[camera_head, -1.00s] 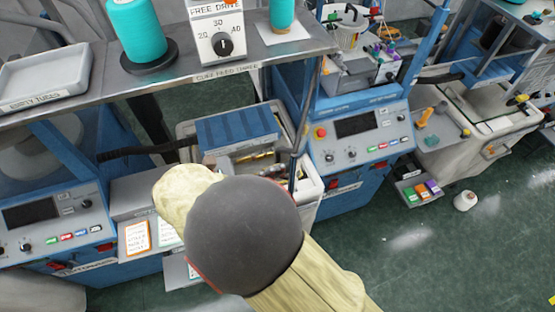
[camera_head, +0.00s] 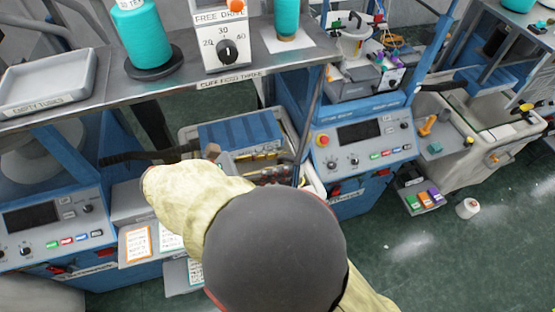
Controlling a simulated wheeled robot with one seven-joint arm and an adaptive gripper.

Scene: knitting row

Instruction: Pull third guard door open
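I cannot pick out a third guard door with certainty. Blue machine frames stand at the left (camera_head: 95,135), in the middle (camera_head: 290,100) and at the right (camera_head: 490,62). The middle machine's control panel (camera_head: 360,133) faces me. My gripper cannot be made out. A large rounded grey form with pale-yellow cloth, close to the camera, covers the bottom middle and hides the floor and machine fronts behind it. I cannot tell whether it is part of my arm. A small brownish piece shows just above the cloth, too unclear to name.
A metal shelf (camera_head: 180,82) crosses the upper left, with teal yarn cones (camera_head: 140,35), a dial box (camera_head: 222,45) and a grey tray (camera_head: 45,80). A bin with a blue ribbed cover (camera_head: 238,130) stands below. A white cone (camera_head: 467,208) lies on the otherwise clear green floor (camera_head: 430,260) at right.

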